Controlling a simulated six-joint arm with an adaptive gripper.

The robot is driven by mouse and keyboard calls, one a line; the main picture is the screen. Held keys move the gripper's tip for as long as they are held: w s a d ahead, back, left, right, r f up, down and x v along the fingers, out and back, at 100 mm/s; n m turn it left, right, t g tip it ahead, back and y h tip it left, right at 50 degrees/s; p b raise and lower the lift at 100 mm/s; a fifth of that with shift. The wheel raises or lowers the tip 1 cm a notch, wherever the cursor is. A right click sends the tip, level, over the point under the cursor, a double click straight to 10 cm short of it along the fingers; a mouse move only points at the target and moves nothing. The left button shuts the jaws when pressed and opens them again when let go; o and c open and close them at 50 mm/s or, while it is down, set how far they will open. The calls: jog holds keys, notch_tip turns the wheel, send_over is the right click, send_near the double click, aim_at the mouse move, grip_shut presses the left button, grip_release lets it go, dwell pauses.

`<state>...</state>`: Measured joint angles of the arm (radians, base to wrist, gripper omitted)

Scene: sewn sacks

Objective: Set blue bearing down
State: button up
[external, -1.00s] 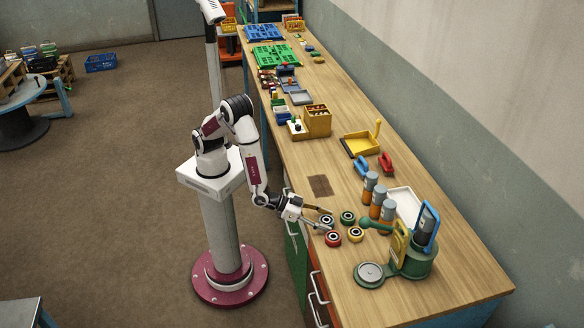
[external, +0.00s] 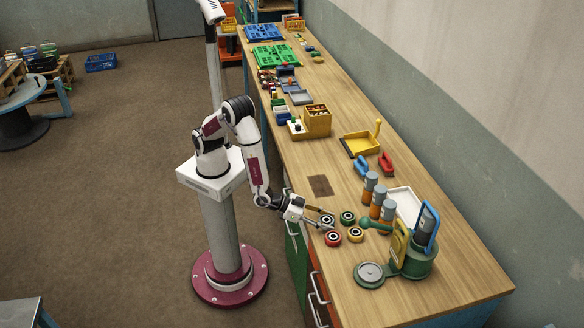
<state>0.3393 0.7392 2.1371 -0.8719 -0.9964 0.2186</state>
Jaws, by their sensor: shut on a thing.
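The blue bearing (external: 327,220) is a small ring with a dark centre, at the near-left part of the wooden bench. My gripper (external: 328,218) reaches in from the left, low over the bench, and is shut on the blue bearing with a finger on either side. The fingers partly hide it. I cannot tell whether the bearing touches the bench top. A green bearing (external: 347,218) lies just to its right, a red bearing (external: 333,238) just in front, and a yellow bearing (external: 356,235) in front to the right.
A green press-like device (external: 412,262) with a round grey plate (external: 370,274) stands at the right. Several grey-and-orange cylinders (external: 376,204) stand behind the bearings, beside a white tray (external: 404,200). A brown square patch (external: 320,186) lies behind the gripper, with bare bench around it.

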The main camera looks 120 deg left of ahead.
jog(key=shift+r, duration=0.2)
jog(key=shift+r, duration=4.8)
jog(key=shift+d, duration=0.1)
jog(key=shift+d+m+h, duration=0.7)
jog(key=shift+d, duration=0.75)
notch_tip(320, 180, up, 3)
jog(key=m+t+h, duration=0.1)
jog(key=m+h, duration=0.3)
send_over(326, 220)
jog(key=s+a, duration=0.2)
jog(key=a, duration=0.2)
jog(key=shift+s+d, duration=0.1)
jog(key=shift+s, duration=0.05)
jog(key=shift+r, duration=0.1)
